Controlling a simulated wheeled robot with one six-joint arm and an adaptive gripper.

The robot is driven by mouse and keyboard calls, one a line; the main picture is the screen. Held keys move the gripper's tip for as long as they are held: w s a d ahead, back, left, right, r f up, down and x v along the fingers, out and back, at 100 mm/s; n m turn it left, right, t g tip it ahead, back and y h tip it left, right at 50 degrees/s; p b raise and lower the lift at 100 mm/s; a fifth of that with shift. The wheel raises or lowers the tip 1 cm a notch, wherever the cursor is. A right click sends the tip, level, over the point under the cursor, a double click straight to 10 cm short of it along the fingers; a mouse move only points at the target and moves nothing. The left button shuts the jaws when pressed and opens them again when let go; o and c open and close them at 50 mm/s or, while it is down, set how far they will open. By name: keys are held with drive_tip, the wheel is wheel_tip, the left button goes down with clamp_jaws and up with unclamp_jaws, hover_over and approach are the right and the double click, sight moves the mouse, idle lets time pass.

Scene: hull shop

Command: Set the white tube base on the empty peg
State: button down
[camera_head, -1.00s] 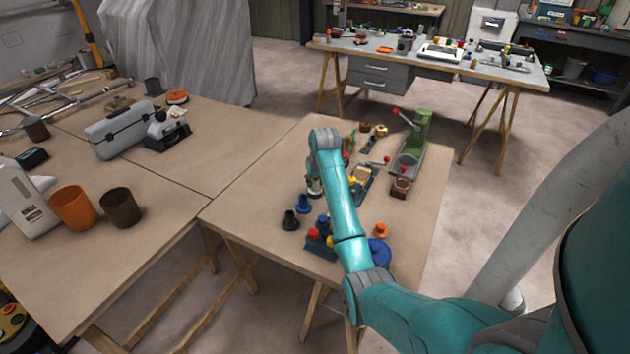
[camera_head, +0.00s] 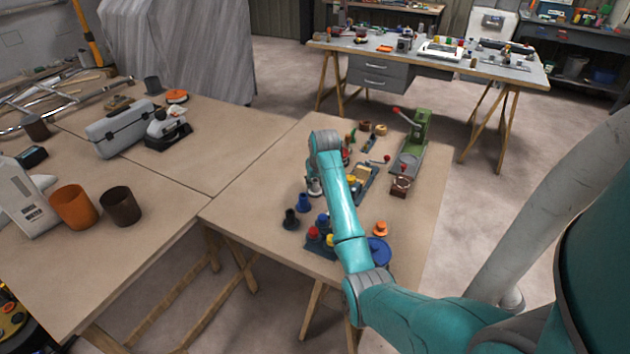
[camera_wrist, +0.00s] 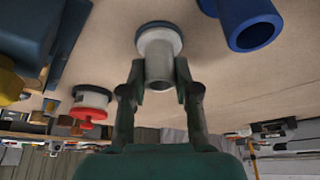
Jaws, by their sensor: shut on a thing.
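The white tube base (camera_wrist: 158,62) is a pale grey-white tube with a wide dark-rimmed flange, in the upper middle of the wrist view. My gripper (camera_wrist: 158,92) is shut on its tube, one finger on each side. The flange is at or close to the tabletop; I cannot tell whether it touches. In the head view the white piece (camera_head: 314,188) shows only in part below my wrist. A dark blue peg block (camera_head: 322,250) with red, yellow and blue pieces stands nearer to me. I cannot make out the empty peg, and my arm hides part of the block.
A blue tube (camera_head: 303,203) and a black one (camera_head: 290,219) stand close to my gripper. A blue dish (camera_head: 379,250) and an orange piece (camera_head: 380,229) lie right of my arm. A green press (camera_head: 412,145) stands farther back. The left part of this table is clear.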

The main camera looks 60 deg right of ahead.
drive_tip(key=c, duration=1.1)
unclamp_jaws()
drive_tip(key=shift+c, duration=0.2)
drive_tip(key=shift+f, duration=0.1)
drive_tip(key=v, duration=1.1)
drive_tip(key=shift+s, duration=0.1)
